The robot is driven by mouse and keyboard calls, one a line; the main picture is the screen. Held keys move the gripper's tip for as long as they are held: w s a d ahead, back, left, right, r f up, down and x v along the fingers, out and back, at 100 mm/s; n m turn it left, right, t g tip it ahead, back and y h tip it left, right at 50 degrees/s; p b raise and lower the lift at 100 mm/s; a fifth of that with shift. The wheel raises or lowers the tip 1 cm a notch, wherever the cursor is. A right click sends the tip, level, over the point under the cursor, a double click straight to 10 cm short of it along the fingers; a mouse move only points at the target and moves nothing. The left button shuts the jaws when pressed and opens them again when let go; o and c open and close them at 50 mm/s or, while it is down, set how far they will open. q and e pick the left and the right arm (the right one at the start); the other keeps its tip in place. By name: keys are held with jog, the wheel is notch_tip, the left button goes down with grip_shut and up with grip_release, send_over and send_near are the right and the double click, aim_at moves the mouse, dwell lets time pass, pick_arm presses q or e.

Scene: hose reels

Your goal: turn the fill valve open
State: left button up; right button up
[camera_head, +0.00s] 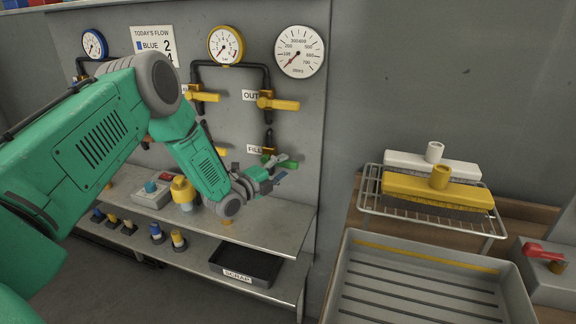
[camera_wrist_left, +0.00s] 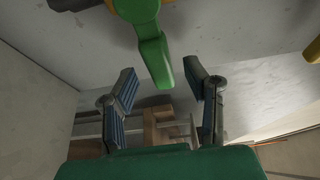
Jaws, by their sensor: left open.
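The fill valve's green lever (camera_head: 283,161) is on the grey panel, just below and right of the FILL label (camera_head: 256,149). My left gripper (camera_head: 272,170) is at the lever, partly overlapping it in the head view. In the left wrist view the green lever (camera_wrist_left: 155,58) hangs down from the top, and its end lies between the two open fingers of my left gripper (camera_wrist_left: 160,72). There are visible gaps on both sides, and neither finger appears to touch it. My right gripper is not in view.
Yellow valve levers (camera_head: 278,104) sit above the fill valve under round gauges (camera_head: 299,51). A metal shelf (camera_head: 275,226) with a black scrap tray (camera_head: 246,265) is below. A grey basin (camera_head: 420,262) and brushes on a wire rack (camera_head: 372,209) stand at right.

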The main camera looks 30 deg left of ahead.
pick_arm(q)
jog(key=shift+w, duration=1.25)
jog(key=shift+w+a+f, duration=0.1)
jog(key=shift+a, duration=0.1)
jog(key=shift+d, duration=0.1)
jog(key=c, duration=0.9)
jog(key=shift+d, duration=0.1)
grip_shut()
